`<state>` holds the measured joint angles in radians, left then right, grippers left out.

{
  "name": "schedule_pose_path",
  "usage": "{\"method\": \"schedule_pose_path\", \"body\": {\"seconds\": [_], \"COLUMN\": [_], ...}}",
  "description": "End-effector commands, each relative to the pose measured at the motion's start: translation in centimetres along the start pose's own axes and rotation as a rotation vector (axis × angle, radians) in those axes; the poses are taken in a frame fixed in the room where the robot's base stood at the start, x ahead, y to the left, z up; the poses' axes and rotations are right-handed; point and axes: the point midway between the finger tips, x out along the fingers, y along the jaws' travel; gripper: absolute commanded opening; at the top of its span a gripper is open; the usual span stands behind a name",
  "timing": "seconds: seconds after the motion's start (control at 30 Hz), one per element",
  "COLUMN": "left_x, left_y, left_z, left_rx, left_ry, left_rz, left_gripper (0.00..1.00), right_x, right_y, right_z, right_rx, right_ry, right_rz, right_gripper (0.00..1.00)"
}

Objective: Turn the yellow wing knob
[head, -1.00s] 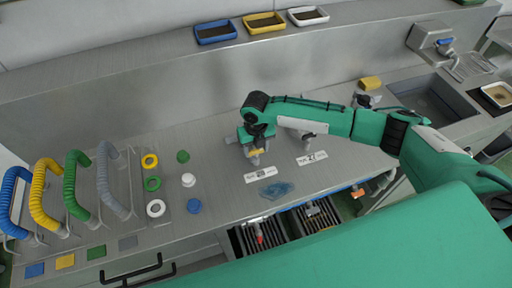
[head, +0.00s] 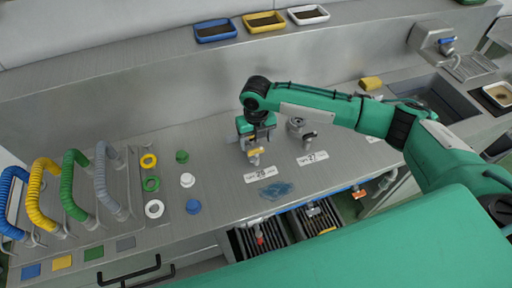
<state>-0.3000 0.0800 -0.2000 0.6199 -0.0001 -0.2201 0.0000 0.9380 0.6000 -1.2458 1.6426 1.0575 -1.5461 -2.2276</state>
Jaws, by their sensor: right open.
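The yellow wing knob (head: 254,152) sits on a small grey fitting on the steel counter, behind the label plate marked 25 (head: 261,174). My right gripper (head: 252,141) points down from its wrist just above and behind the knob. It is open, and its fingers are small and partly hidden by the wrist. I cannot tell whether they touch the knob. My left gripper is not in view.
A second grey fitting (head: 300,131) stands to the right, behind another label plate (head: 312,158). A bluish translucent patch (head: 276,190) lies in front. Coloured rings, caps and hose loops (head: 42,195) are at left. A sink (head: 440,98) is at right.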

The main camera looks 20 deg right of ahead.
Motion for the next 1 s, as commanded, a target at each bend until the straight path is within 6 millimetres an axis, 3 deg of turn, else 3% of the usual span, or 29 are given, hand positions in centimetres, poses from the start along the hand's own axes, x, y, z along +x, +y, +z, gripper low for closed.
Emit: {"method": "schedule_pose_path", "body": {"seconds": [0.2, 0.4, 0.6, 1.0], "left_x": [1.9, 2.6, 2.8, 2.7], "left_y": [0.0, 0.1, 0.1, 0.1], "left_z": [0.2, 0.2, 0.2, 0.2], "left_rx": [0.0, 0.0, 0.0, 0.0], "left_ry": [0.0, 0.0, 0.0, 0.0], "left_rz": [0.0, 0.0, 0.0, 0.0], "left_gripper": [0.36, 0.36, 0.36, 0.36], "right_x": [-4.9, -8.1, -9.3, -9.3], "right_y": [0.0, 0.0, 0.0, 0.0], "right_z": [0.1, 0.1, 0.0, 0.0], "right_rx": [-0.001, -0.001, -0.001, -0.001], "right_ry": [-0.006, -0.003, -0.002, -0.001], "right_rz": [0.001, 0.001, -0.001, -0.001], "right_gripper": [0.73, 0.73, 0.73, 0.73]}}
